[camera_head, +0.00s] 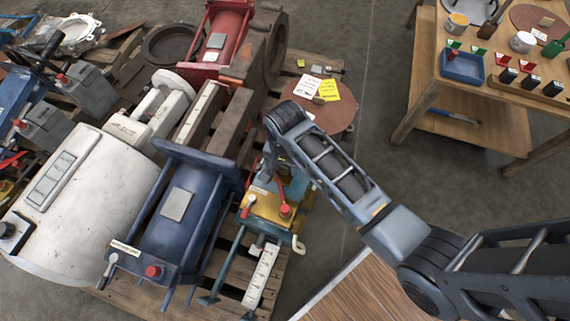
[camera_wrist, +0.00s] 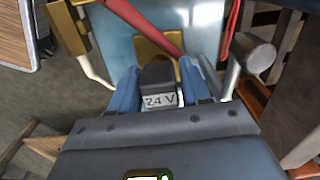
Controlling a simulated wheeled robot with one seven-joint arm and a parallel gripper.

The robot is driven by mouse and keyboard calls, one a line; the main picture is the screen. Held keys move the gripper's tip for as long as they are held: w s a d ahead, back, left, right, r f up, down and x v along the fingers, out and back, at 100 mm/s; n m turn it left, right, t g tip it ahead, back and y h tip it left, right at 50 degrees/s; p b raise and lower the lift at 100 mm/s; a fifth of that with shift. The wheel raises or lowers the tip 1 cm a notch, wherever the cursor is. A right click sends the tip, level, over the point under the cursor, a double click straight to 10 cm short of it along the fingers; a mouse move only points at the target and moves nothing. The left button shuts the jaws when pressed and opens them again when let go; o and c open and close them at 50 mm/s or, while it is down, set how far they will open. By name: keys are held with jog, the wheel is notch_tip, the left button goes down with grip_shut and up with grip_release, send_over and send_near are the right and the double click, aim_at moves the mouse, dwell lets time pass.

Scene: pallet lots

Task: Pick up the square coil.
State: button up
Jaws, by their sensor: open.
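The square coil (camera_wrist: 158,84) is a small dark block with a pale "24 V" label, in the middle of the wrist view. A brass-coloured part shows just behind it. My gripper (camera_wrist: 159,75) is open, with one blue finger on each side of the coil. I cannot tell whether the fingers touch it. In the head view my gripper (camera_head: 270,168) points down over the blue and yellow machine on the pallet. The coil cannot be made out there, behind my arm and gripper.
A red lever (camera_wrist: 145,24) and a grey hammer-like handle (camera_wrist: 252,55) stand close to the fingers in the wrist view. A blue motor frame (camera_head: 175,215) is left of the machine, and a round brown disc (camera_head: 325,112) is behind it. A wooden workbench (camera_head: 425,85) stands at right.

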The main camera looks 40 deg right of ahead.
jog(key=c, duration=0.8)
jog(key=shift+r, duration=0.1)
